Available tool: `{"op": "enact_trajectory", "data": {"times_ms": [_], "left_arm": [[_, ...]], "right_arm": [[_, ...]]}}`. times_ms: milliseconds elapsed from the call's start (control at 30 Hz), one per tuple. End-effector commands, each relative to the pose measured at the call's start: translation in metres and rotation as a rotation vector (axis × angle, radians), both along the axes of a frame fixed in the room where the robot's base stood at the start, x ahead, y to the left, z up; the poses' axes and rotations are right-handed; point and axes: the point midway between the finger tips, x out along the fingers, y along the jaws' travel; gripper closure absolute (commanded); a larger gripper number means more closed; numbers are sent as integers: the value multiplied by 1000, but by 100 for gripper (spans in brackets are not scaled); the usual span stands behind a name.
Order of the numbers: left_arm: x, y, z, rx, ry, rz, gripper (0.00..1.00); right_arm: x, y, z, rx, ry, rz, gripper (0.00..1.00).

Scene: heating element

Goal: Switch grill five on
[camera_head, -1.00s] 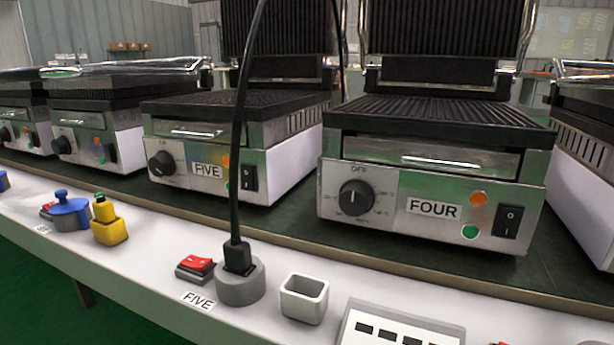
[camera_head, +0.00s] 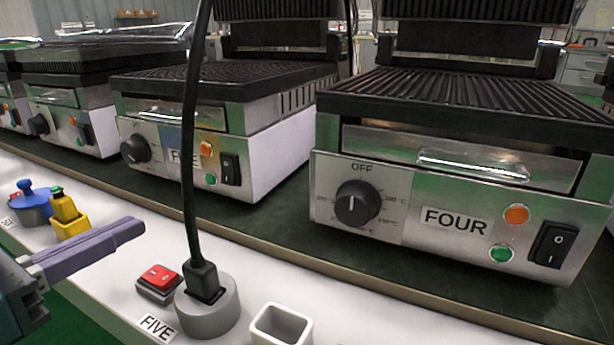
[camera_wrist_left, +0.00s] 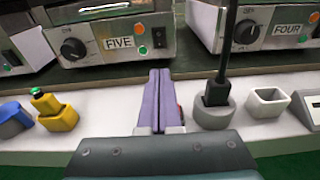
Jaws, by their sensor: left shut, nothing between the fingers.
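Grill five (camera_head: 215,120) stands at the back with a black knob (camera_head: 135,149), an orange light, a green light and a black rocker switch (camera_head: 230,169). It also shows in the wrist view (camera_wrist_left: 118,42). On the white ledge, a red switch (camera_head: 159,277) sits by the FIVE label (camera_head: 156,327) and a grey round socket (camera_head: 207,310) holding a black plug (camera_head: 204,282). My left gripper (camera_head: 138,228) is shut and empty, left of and above the red switch. In the wrist view its purple fingers (camera_wrist_left: 159,78) mostly hide that switch.
The black cable (camera_head: 191,110) rises from the plug across grill five's front. A white square cup (camera_head: 281,325), a yellow holder (camera_head: 68,220) and a blue part (camera_head: 32,205) stand on the ledge. Grill four (camera_head: 450,170) is at the right.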

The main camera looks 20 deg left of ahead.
Motion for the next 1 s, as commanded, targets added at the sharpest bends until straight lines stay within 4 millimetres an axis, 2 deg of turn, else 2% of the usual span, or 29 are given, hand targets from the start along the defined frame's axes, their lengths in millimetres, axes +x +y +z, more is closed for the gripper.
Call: {"op": "enact_trajectory", "data": {"times_ms": [133, 233, 700, 833, 1000], "left_arm": [[7, 0, 0, -3, -2, 0, 100], [21, -1, -1, -1, -4, -1, 100], [112, -8, -13, -2, -4, 2, 100], [127, -10, -16, -4, -3, 1, 100], [137, -11, -17, -3, -1, 1, 100]], "right_arm": [[0, 0, 1, 1, 0, -1, 13], [0, 0, 2, 1, 0, -1, 13], [0, 1, -1, 3, -1, -1, 13], [0, 1, -3, 3, -1, -1, 13], [0, 1, -4, 3, -1, -1, 13]]}}
